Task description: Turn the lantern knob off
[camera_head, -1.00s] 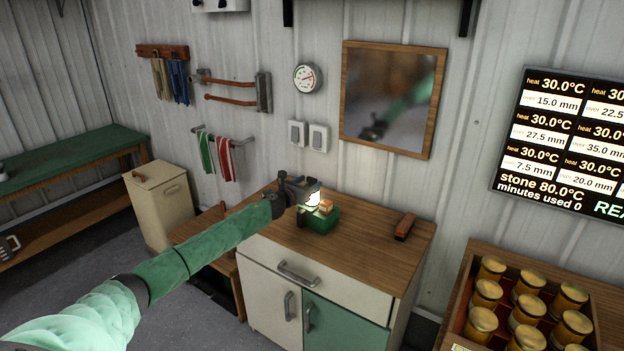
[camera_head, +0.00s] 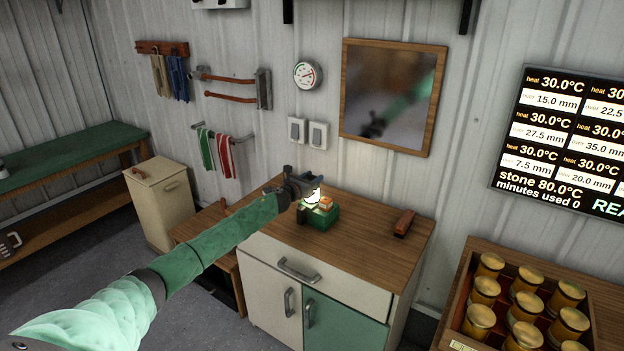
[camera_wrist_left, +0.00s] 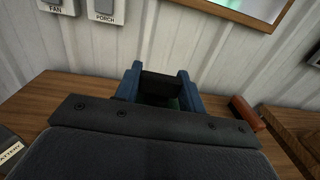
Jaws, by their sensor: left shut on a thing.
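The lantern (camera_head: 322,217) has a green base, a glowing white part and a small orange block on top. It stands on the wooden top of the cabinet. My left gripper (camera_head: 312,182) is at the lantern's upper part, just above the glow. In the left wrist view its blue fingers (camera_wrist_left: 160,84) stand either side of a black piece, with a bit of green showing below. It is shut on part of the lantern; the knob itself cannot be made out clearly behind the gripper. My right gripper is not in view.
A red-brown block (camera_head: 404,223) lies on the cabinet top (camera_head: 365,228), right of the lantern. Wall switches (camera_head: 318,136), a framed mirror (camera_head: 343,97) and a dial (camera_head: 307,75) hang behind. A crate (camera_head: 466,293) of gold-lidded jars stands at right. The cabinet top between lantern and block is clear.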

